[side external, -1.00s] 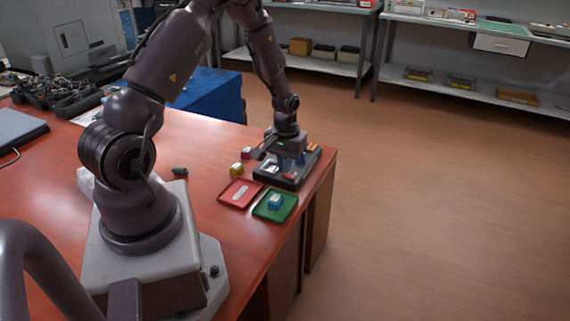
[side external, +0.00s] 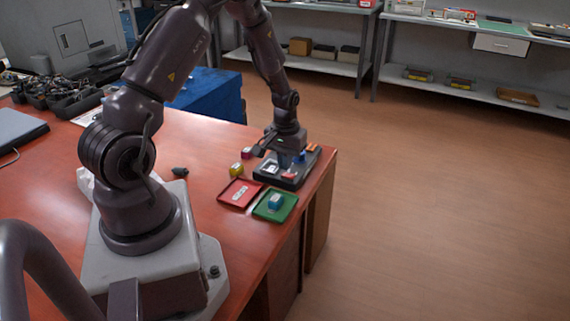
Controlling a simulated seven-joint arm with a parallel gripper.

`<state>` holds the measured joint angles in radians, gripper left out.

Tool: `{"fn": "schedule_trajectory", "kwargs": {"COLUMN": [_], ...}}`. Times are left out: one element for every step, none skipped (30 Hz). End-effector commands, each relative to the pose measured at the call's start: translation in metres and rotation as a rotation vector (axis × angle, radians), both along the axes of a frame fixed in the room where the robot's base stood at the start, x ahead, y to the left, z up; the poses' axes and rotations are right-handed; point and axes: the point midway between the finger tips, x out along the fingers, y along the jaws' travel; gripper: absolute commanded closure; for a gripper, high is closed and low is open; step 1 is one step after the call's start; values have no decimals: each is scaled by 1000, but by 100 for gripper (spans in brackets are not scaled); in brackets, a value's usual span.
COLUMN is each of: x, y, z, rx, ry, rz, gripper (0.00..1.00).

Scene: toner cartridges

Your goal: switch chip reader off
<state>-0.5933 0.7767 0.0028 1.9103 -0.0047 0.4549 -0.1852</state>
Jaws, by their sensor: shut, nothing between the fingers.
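The chip reader (side external: 273,178) is a dark, flat device near the right edge of the red-brown table. A pale square area (side external: 271,168) shows on its left part, and a small red part (side external: 289,175), perhaps its switch, shows near its front. My gripper (side external: 284,164) is shut and empty, pointing down low over the middle of the reader, just behind the red part. I cannot tell whether the fingertips touch the reader. The position of the switch is too small to read.
A blue piece (side external: 301,156) is behind the gripper.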

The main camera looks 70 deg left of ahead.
Motion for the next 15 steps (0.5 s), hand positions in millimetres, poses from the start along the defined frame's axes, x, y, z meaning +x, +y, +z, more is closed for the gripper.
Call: {"fn": "schedule_trajectory", "kwargs": {"x": [0,0,0,0,0,0,0,0,0,0,0,0,0,0,0], "y": [0,0,0,0,0,0,0,0,0,0,0,0,0,0,0], "z": [5,7,10,13,16,19,21,23,27,29,31,35,37,40,42], "rx": [2,2,2,1,2,2,2,2,2,1,1,2,2,1,1], "ry": [-2,-2,-2,-1,-2,-2,-2,-2,-2,-1,-1,-2,-2,-1,-1], "rz": [0,0,0,0,0,0,0,0,0,0,0,0,0,0,1], "gripper": [100,100,100,100,100,100,100,100,100,100,100,100,100,100,100]}}
